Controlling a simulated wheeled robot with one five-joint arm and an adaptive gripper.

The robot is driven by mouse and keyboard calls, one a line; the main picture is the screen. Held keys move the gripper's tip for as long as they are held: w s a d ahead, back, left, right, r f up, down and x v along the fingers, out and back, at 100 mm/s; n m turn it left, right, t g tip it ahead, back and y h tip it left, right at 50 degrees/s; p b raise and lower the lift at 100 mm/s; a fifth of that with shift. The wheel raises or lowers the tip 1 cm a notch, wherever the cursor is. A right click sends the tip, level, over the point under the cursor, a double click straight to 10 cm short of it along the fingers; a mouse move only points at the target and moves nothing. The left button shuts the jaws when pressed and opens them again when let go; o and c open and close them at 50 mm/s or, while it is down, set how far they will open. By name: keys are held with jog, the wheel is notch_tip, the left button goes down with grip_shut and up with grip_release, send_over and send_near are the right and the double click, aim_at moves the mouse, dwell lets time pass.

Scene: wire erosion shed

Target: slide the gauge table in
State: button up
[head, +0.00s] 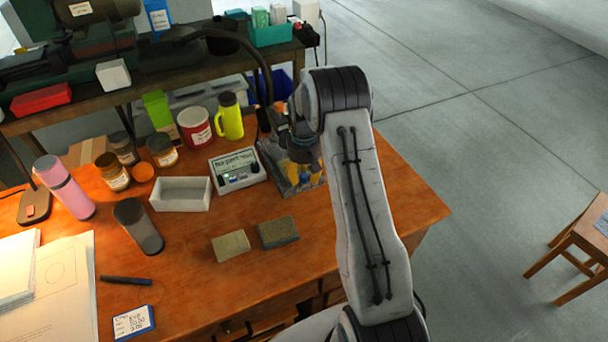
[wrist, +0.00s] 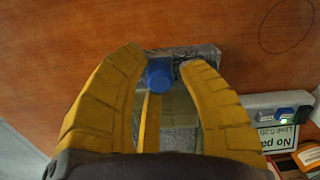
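The gauge table appears to be the grey, scuffed metal piece (head: 273,158) on the wooden bench, beside the small control box. In the wrist view its grey plate (wrist: 200,52) shows behind a blue knob (wrist: 160,75). My gripper (head: 308,180) is low over this piece in the head view, and my arm hides part of it. In the wrist view the yellow fingers (wrist: 164,58) stand on either side of the blue knob. They are apart, with a small gap at the right finger; contact at the left finger is unclear.
The control box (head: 238,170) with a sign stands just left of the gauge piece. Two blocks, one tan (head: 231,246) and one dark (head: 278,232), lie in front. A white tray (head: 181,194), jars and a yellow flask (head: 229,117) stand farther left. The bench's right end is clear.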

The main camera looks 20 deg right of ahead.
grip_shut()
jog(key=shift+w+p, duration=0.45)
jog(key=shift+w, duration=2)
jog(key=shift+o, duration=1.5)
grip_release()
notch_tip(320, 180, up, 12)
